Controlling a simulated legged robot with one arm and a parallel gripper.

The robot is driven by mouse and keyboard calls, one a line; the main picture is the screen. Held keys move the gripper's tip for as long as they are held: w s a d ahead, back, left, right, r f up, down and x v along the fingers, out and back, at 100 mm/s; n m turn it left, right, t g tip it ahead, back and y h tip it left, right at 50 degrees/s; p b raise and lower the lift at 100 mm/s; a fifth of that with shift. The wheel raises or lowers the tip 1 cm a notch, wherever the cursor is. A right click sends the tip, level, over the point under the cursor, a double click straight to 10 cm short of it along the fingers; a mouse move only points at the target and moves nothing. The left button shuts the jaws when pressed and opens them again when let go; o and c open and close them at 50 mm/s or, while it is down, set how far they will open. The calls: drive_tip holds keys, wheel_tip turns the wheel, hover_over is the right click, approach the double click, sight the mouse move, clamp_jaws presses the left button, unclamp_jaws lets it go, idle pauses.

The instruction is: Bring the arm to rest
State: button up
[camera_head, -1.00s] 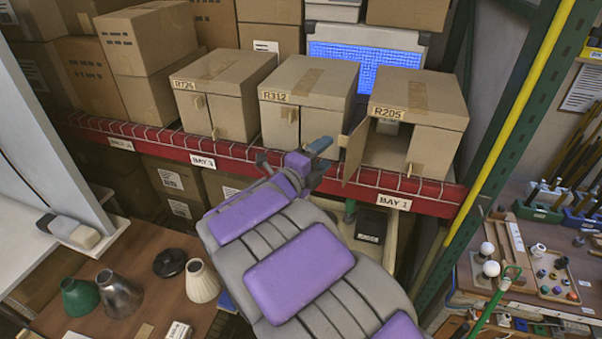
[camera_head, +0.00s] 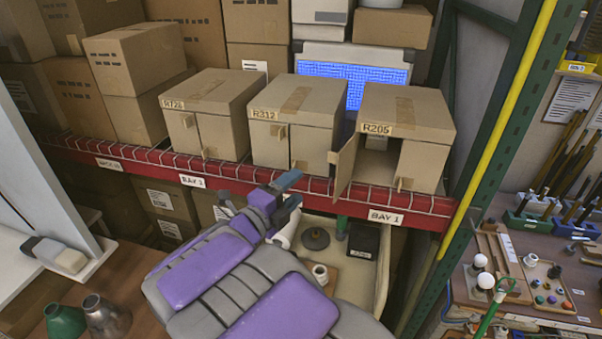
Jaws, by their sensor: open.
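My gripper (camera_head: 284,196) is at the end of my purple and grey arm, in front of the red shelf beam and below the box marked R312 (camera_head: 296,122). Its jaws are open and I see nothing between them. The arm reaches up from the lower middle of the view and hides part of the tray and the table behind it.
A pale tray (camera_head: 352,285) below the shelf holds a dark disc, a white cylinder and a black box. Green and metal lamp shades (camera_head: 107,316) stand at the lower left. A green and yellow rack post (camera_head: 490,150) rises at the right, beside a workbench (camera_head: 530,318).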

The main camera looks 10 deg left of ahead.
drive_tip(key=w+f+n+g+y+b, duration=0.2)
drive_tip(key=w+n+y+b, duration=0.25)
drive_tip(key=n+y, duration=0.45)
drive_tip(key=s+d+f+n+g+y+b, duration=0.2)
drive_tip(key=s+d+f+n+g+b, duration=0.2)
drive_tip(key=s+d+f+n+g, duration=0.75)
drive_tip(key=s+d+f+g+h+b, duration=0.1)
drive_tip(key=s+d+f, duration=0.1)
drive_tip(key=s+d, duration=0.4)
drive_tip(key=s+d+f+n+g+h+b, duration=0.1)
drive_tip(key=s+d, duration=0.4)
drive_tip(key=s, duration=0.7)
drive_tip(key=s+d+f+n+g+h+b, duration=0.1)
drive_tip(key=s+d+f+g+h, duration=0.1)
drive_tip(key=s+d, duration=0.4)
drive_tip(key=s+f+g, duration=0.1)
drive_tip(key=s+f, duration=0.1)
drive_tip(key=s, duration=0.1)
drive_tip(key=shift+s+d+f, duration=0.2)
drive_tip(key=shift+d+f, duration=0.05)
drive_tip(key=shift+d, duration=0.1)
